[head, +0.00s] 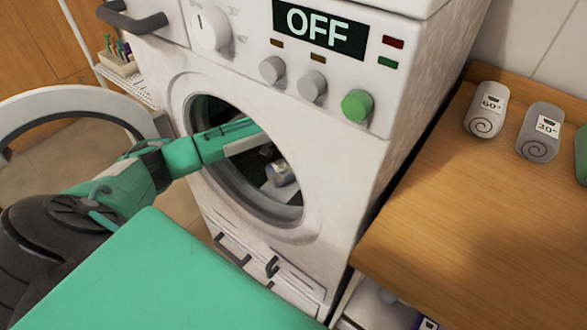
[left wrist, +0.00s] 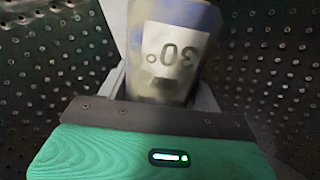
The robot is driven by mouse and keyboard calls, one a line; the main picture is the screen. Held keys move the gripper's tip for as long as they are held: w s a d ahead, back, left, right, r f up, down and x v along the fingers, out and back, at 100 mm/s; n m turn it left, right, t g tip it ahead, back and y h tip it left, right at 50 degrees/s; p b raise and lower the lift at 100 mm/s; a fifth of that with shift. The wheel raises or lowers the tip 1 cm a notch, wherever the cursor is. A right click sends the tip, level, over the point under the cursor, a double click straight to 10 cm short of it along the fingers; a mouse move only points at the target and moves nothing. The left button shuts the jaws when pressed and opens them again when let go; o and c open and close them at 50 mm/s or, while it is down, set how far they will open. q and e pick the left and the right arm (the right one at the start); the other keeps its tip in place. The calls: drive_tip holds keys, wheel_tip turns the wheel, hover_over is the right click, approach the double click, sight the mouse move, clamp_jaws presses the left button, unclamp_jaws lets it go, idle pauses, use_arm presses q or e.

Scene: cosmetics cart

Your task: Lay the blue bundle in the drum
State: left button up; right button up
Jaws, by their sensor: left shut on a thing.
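My left gripper (head: 272,182) reaches through the round door opening of the washing machine (head: 355,165) into the dark drum (head: 205,108). In the left wrist view the gripper (left wrist: 165,88) is shut on the blue bundle (left wrist: 175,40), which has blue parts and a pale label reading 30°, upside down. The perforated drum wall (left wrist: 45,65) shows on both sides of the bundle. Whether the bundle touches the drum is unclear. In the head view the bundle is small and partly hidden by the gripper. My right gripper is not in view.
The round door (head: 75,98) stands open at the left. A display above reads OFF. On the wooden top (head: 470,200) at the right lie a grey roll marked 60 (head: 487,108), another marked 30 (head: 540,131) and part of a green one (head: 581,155).

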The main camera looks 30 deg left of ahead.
use_arm(q)
drive_tip(key=shift+f, duration=0.4)
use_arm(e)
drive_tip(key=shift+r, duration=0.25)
use_arm(q)
drive_tip(key=o, duration=1.1)
drive_tip(key=shift+f, duration=0.15)
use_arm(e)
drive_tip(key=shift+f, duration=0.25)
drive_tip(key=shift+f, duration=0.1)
use_arm(q)
wheel_tip(320, 180, up, 3)
drive_tip(key=shift+r+p, duration=0.1)
drive_tip(key=shift+p, duration=0.25)
wheel_tip(320, 180, up, 4)
drive_tip(key=shift+r+p, duration=0.2)
drive_tip(key=shift+p, duration=0.1)
drive_tip(key=shift+r, duration=0.15)
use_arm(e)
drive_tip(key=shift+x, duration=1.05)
